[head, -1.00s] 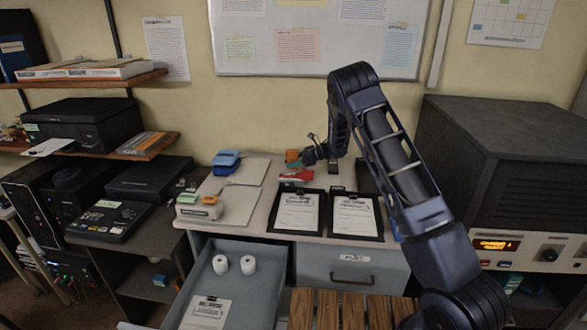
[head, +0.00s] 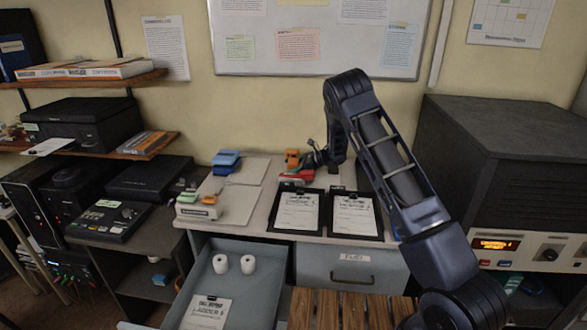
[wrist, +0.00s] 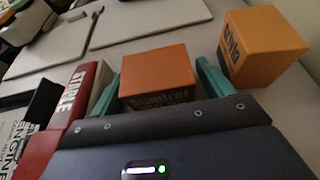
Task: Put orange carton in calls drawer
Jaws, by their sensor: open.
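In the wrist view an orange carton (wrist: 157,78) stands between the two teal fingers of my open gripper (wrist: 160,84). Its lower front is hidden by the gripper body. A second, more yellow-orange carton (wrist: 262,47) stands just beyond the right finger. In the head view my gripper (head: 306,164) is low over the back of the desk, with an orange carton (head: 292,156) showing beside it; the fingers are small and partly hidden there. A grey drawer (head: 262,291) at the front of the desk is pulled open; I see no readable label on it.
A red box (wrist: 72,118) is close to the left finger. The open drawer holds two white rolls (head: 248,264) and a clipboard (head: 206,312). Two black clipboards (head: 355,232) lie on the desk front. A closed drawer (head: 372,264) is to the right. Grey boards (head: 240,205) lie left.

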